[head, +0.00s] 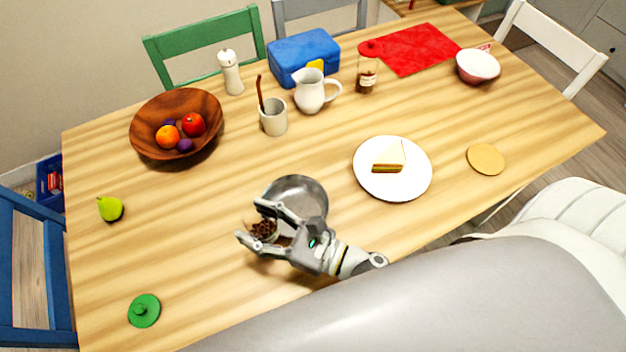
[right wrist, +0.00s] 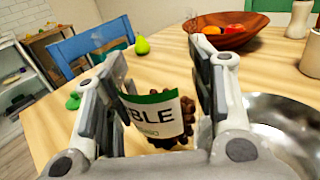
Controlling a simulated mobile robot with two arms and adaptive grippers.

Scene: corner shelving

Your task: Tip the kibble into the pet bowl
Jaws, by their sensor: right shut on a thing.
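The kibble jar (head: 264,231) is clear, with brown kibble inside and a white and green label ending in "BLE" that shows in the right wrist view (right wrist: 160,117). My right gripper (head: 250,223) is shut around the jar, with a finger on either side. The pet bowl (head: 305,194) is a shiny metal bowl just behind the jar and gripper, partly hidden by them. The bowl also shows at the right edge of the right wrist view (right wrist: 285,118). I cannot tell whether the jar touches the table. My left gripper is not in view.
A green lid (head: 144,310) lies at the front left, and a pear (head: 110,209) at the left. A wooden fruit bowl (head: 150,145), a cup (head: 274,122) and a white jug (head: 309,95) stand behind. A cake plate (head: 415,185) is to the right.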

